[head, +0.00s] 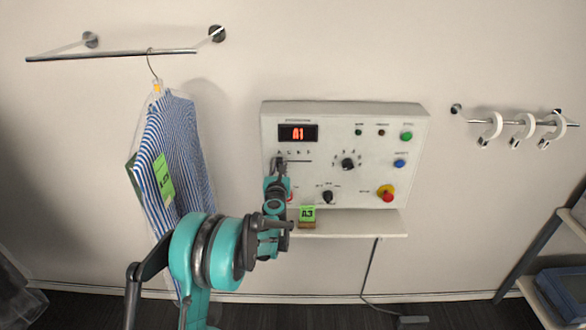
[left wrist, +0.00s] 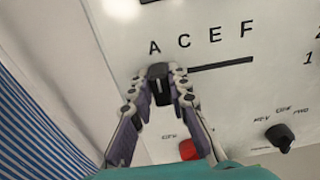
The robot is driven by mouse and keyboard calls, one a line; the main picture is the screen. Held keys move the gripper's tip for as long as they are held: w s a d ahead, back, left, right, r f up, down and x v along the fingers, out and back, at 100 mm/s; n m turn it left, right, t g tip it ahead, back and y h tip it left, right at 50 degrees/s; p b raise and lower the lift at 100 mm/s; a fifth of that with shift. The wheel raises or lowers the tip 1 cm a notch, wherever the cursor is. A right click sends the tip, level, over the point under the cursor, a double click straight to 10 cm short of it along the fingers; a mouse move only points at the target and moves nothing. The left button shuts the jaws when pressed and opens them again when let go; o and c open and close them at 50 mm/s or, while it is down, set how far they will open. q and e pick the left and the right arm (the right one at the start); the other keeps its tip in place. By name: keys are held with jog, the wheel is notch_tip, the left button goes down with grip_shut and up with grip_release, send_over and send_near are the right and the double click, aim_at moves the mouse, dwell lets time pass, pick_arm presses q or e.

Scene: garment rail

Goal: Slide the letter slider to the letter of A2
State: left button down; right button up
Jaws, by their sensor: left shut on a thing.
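The white control panel (head: 300,150) hangs on the wall, and its red display (head: 298,133) reads A1. The letter slider is a dark knob (left wrist: 159,84) at the left end of its slot, just below the letter A (left wrist: 154,47). The letters C, E and F follow to the right. My left gripper (left wrist: 160,90) is shut on the slider knob, with a finger on each side of it. In the head view my left gripper (head: 279,170) reaches the panel's left side and hides the knob there. My right gripper is not in view.
A striped shirt (head: 175,150) in a clear cover hangs from a rail (head: 110,55) at left. A green tag reading A3 (head: 308,213) stands on the ledge (head: 370,225). A dial (head: 348,163), buttons and a red knob (head: 386,193) sit right of my gripper.

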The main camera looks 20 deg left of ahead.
pick_arm(q)
jog(key=shift+a, duration=0.25)
jog(key=shift+d, duration=0.1)
jog(key=c, duration=1.5)
grip_release()
jog(key=shift+o, duration=0.3)
jog(key=shift+s+a, duration=0.1)
jog(key=shift+a, duration=0.1)
jog(key=shift+d, duration=0.1)
jog(key=v, duration=1.2)
jog(key=shift+r, duration=0.1)
